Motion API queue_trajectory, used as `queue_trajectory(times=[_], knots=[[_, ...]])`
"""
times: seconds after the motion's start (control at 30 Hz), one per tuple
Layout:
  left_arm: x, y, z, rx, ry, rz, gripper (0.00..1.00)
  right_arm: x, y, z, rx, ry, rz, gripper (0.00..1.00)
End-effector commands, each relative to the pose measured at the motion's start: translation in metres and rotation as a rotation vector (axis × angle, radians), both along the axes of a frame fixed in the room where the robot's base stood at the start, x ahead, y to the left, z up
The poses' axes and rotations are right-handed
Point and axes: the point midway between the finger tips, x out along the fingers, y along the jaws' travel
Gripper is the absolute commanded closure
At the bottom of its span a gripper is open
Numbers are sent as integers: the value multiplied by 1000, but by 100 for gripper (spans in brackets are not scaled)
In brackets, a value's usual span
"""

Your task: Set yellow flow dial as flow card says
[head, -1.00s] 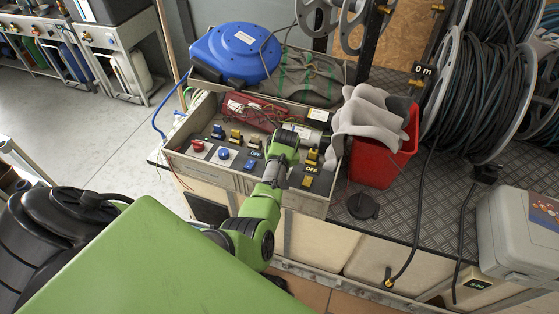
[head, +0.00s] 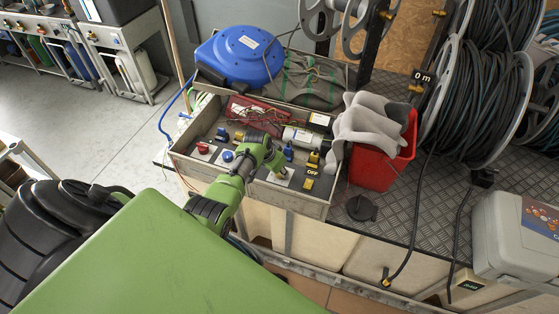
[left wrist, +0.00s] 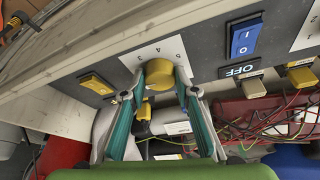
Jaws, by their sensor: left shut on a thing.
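In the head view my left gripper (head: 279,168) reaches over the front panel of the grey box (head: 300,207), and the dial is largely hidden. I cannot make out the dial's exact setting. No flow card can be read. My right gripper is not in view.
The box holds wires and a red part. A red bucket with grey cloth (head: 383,168) stands right of the box; a blue reel (head: 238,54) is behind.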

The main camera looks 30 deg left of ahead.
Motion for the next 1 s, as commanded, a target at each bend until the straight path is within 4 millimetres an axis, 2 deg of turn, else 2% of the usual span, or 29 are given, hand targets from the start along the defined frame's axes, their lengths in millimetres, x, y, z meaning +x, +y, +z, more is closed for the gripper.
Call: queue_trajectory(times=[0.3, 0.77, 0.8, 0.83, 0.87, 1.0], knots=[[2, 2, 2, 4, -4, -96, 93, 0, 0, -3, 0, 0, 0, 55], [2, 2, 2, 3, -4, -109, 93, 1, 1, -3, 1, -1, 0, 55], [2, 2, 2, 2, -4, -108, 67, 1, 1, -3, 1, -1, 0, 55], [2, 2, 2, 2, -4, -108, 59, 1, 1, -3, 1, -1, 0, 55], [2, 2, 2, 2, -4, -108, 55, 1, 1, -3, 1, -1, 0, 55], [1, 1, 1, 1, -2, -109, 55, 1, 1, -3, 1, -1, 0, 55]])
